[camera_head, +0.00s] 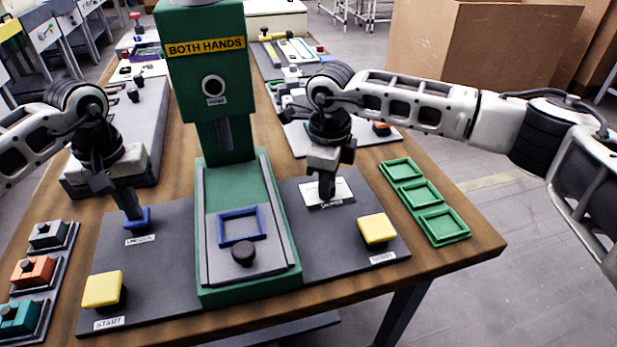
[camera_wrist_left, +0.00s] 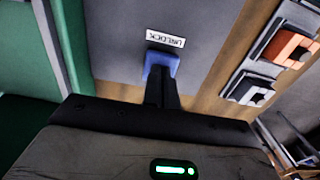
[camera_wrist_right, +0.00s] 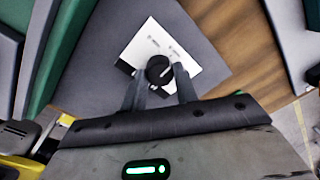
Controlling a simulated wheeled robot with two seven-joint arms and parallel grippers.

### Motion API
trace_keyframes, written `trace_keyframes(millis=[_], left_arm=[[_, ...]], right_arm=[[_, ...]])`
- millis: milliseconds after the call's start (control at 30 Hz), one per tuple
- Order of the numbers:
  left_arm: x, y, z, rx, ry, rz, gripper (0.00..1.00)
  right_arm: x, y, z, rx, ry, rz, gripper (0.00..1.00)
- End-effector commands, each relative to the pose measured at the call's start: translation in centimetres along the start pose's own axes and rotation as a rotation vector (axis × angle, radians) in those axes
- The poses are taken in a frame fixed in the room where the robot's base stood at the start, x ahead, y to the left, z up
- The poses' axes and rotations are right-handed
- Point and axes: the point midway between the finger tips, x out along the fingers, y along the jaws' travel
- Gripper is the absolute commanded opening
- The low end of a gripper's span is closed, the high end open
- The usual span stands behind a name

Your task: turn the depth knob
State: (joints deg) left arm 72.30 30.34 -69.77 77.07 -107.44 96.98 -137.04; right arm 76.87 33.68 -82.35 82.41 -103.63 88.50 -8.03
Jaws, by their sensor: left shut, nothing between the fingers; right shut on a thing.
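The depth knob (camera_wrist_right: 159,69) is a round black knob with a light pointer line, on a white label plate (camera_wrist_right: 140,45) on the grey panel. In the head view the plate (camera_head: 338,192) shows right of the green press, and my right gripper (camera_head: 327,192) hides most of the knob. My right gripper (camera_wrist_right: 160,88) points down at the knob, its fingers on either side of it, shut on it. My left gripper (camera_head: 135,215) is shut and empty, its tips at the blue unlock button (camera_head: 146,223). The button also shows in the left wrist view (camera_wrist_left: 160,60).
The green press (camera_head: 205,90) marked "BOTH HANDS" stands between my arms, with a blue frame (camera_head: 221,230) on its slide. Yellow buttons stand at the left (camera_head: 102,289) and right (camera_head: 377,229). Green trays (camera_head: 443,226) lie at the right; coloured blocks sit at the left.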

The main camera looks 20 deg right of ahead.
Motion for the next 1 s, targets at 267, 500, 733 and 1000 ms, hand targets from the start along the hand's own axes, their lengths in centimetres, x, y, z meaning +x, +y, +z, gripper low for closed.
trace_keyframes(millis=[267, 500, 733, 1000], left_arm=[[0.2, -0.1, 0.0, -0.001, -0.001, -0.001, 0.00], [0.2, -0.1, 0.0, -0.001, -0.001, -0.002, 0.00], [0.2, -0.1, 0.0, -0.001, -0.002, -0.002, 0.00], [0.2, -0.1, 0.0, -0.001, -0.002, -0.002, 0.00]], right_arm=[[-0.1, 0.0, 0.1, -0.002, -0.004, -0.001, 0.07], [-0.1, 0.0, 0.1, -0.001, -0.003, -0.001, 0.52], [-0.2, 0.0, 0.1, -0.001, -0.002, -0.001, 0.52], [-4.3, -0.1, 0.1, -0.001, -0.006, -0.004, 0.52]])
